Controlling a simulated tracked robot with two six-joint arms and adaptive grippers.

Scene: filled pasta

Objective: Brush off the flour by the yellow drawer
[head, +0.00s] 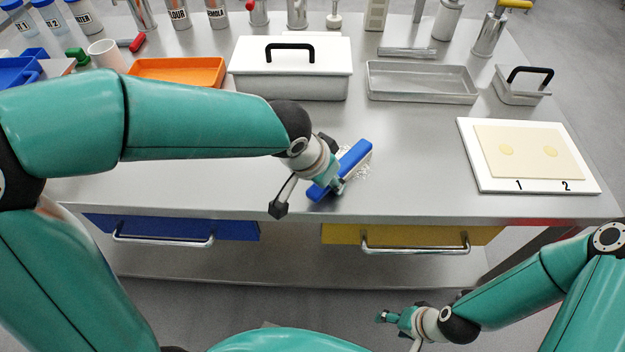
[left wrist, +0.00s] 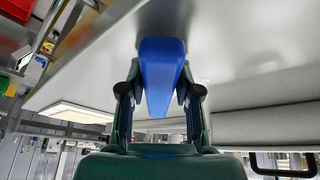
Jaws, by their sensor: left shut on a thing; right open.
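My left gripper (head: 328,176) is shut on a blue brush (head: 353,160) at the front of the steel table, above and left of the yellow drawer (head: 480,235). The brush also shows between the fingers in the left wrist view (left wrist: 160,72). A patch of white flour (head: 364,170) lies on the table along the right side of the brush; part of it is hidden by the brush. I cannot tell if the bristles touch the table. The yellow drawer is shut. My right gripper (head: 396,325) is open and empty, low in front of the table.
A blue drawer (head: 170,227) is at the left. A white board with a dough sheet (head: 490,170) lies at the right. A lidded white box (head: 290,85), a steel tray (head: 420,97) and an orange tray (head: 178,85) stand behind. The table between brush and board is clear.

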